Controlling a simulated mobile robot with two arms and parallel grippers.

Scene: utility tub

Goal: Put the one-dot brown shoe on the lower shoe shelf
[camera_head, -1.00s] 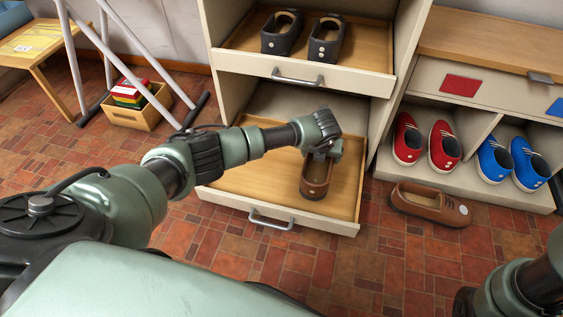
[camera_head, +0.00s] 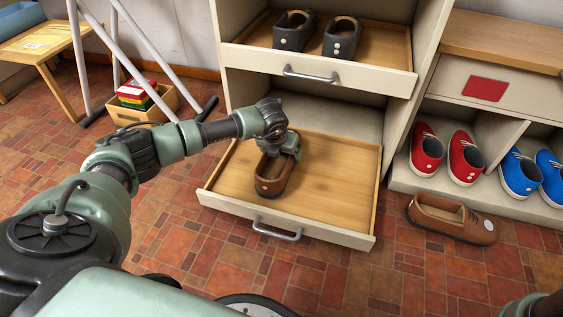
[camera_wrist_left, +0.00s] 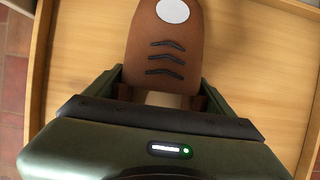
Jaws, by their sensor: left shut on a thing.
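My left gripper (camera_head: 282,152) is shut on a brown shoe (camera_head: 273,179), over the left part of the pulled-out lower shelf (camera_head: 325,188). In the left wrist view the fingers (camera_wrist_left: 161,88) grip both sides of the shoe (camera_wrist_left: 166,45), which has one large white dot and dark lace bars. I cannot tell whether its sole touches the wooden board. A second brown shoe (camera_head: 452,219) lies on the floor right of the shelf, with a white dot at its right end. My right gripper is out of view.
The upper pulled-out shelf (camera_head: 385,67) holds two dark shoes (camera_head: 341,38). A cubby unit (camera_head: 500,190) at right holds red shoes (camera_head: 465,158) and blue shoes (camera_head: 519,173). The lower shelf's right part is bare. A wooden crate (camera_head: 143,113) stands on the floor at left.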

